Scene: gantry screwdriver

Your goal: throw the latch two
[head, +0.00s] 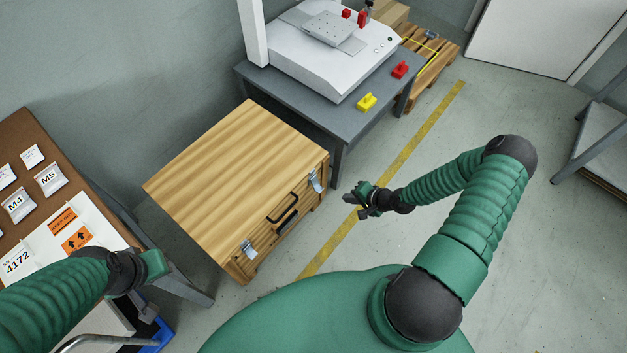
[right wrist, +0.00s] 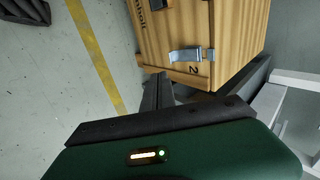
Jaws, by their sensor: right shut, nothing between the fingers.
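The wooden crate (head: 235,150) stands on the floor with two metal latches on its front. The right-hand latch (head: 316,181) is near the grey table; in the right wrist view this latch (right wrist: 187,55) has a "2" printed beside it. Whether it is fastened is unclear. The other latch (head: 248,249) is at the crate's left end. My right gripper (head: 355,205) is shut and empty, in front of the crate and apart from latch two; its fingers also show in the right wrist view (right wrist: 158,90). My left gripper (head: 148,290) is at lower left, its fingers unclear.
A black handle (head: 283,207) sits between the latches. The grey table (head: 290,90) beside the crate bears a white machine, a yellow block (head: 366,102) and a red block (head: 400,69).

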